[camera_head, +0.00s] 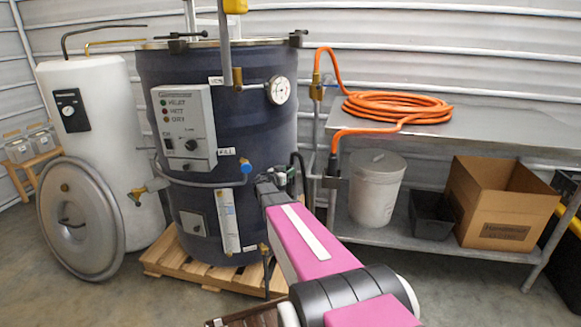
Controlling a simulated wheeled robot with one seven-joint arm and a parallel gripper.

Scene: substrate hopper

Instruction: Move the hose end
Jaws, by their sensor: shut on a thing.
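A grey hose curves across the front of the dark blue drum (219,105). Its end with a blue fitting (246,168) is just below the FILL label, at the tip of my gripper (258,181). My gripper is shut on the hose end, in front of the drum's right side. The fingertips are small and partly hidden, so the exact grip is unclear. I cannot tell whether the blue fitting touches a port on the drum.
A control box (184,127) and a gauge (279,90) stick out from the drum, which stands on a pallet (170,262). A white tank (95,120) and round lid (78,220) are left. A metal bench (460,127) with an orange hose (395,104) is right.

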